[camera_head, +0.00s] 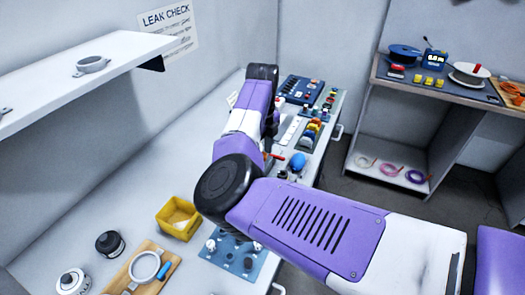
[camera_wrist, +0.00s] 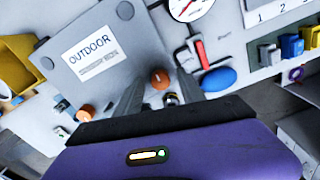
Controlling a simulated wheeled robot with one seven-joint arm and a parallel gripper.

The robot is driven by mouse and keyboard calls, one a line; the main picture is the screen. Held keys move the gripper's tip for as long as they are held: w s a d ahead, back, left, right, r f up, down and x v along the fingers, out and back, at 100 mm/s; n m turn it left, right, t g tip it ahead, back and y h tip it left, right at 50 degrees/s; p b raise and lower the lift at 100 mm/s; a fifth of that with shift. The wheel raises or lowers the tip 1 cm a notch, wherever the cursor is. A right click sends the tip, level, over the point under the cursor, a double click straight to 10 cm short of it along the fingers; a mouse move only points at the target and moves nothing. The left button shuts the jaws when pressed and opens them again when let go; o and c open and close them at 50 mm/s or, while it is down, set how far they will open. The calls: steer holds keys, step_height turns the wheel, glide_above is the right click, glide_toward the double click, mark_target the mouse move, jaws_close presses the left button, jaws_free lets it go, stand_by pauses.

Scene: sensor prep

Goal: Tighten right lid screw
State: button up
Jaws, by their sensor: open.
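In the wrist view, a grey box lid (camera_wrist: 138,43) carries a white OUTDOOR label (camera_wrist: 90,49). An orange round knob, seemingly the right lid screw (camera_wrist: 160,78), shows between my fingers near the lid's right side. A second orange knob (camera_wrist: 84,111) sits farther left, by the lid's lower edge. My gripper (camera_wrist: 160,73) is open, its two dark fingers to either side of the right knob; I cannot tell its height above it. A small dark metallic part (camera_wrist: 171,99) shows just below that knob. In the head view my arm hides the lid and gripper.
A red-handled tool (camera_wrist: 197,52), a blue oval item (camera_wrist: 218,79) and a dial gauge (camera_wrist: 187,8) lie right of the lid. A yellow bin (camera_head: 178,219) and a wooden board (camera_head: 170,271) stand near the front. A white shelf (camera_head: 75,68) overhangs at left.

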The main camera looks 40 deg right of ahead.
jaws_close()
